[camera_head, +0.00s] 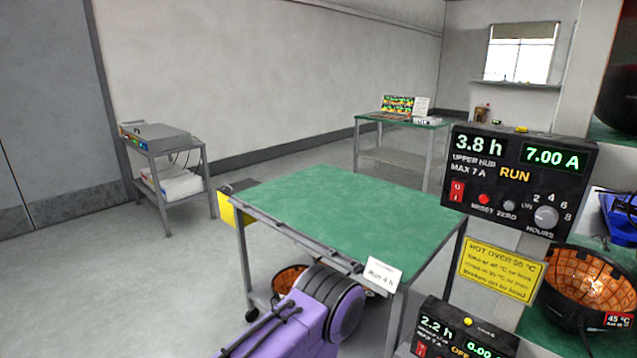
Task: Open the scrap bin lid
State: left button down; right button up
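I cannot make out a scrap bin or its lid for certain. A yellow panel with a dark top (235,208) stands at the left end of the green-topped table, partly behind it; I cannot tell whether it is the bin. A purple arm of mine with dark grey joint rings comes in from the bottom, in front of the table. No fingers show on it, and neither gripper is in view.
The green table (335,212) is bare on top, with a white card (383,274) at its front edge. An orange-lined bowl (290,281) sits below it. Control boxes (518,180) and another orange-lined bowl (588,285) stand at right. A grey cart (160,147) stands left, with open floor around it.

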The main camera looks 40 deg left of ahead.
aim_at(228, 190)
jog(key=u, duration=2.4)
jog(key=i, duration=1.6)
jog(key=z, duration=0.8)
jog(key=i, duration=0.9)
jog(key=z, duration=0.9)
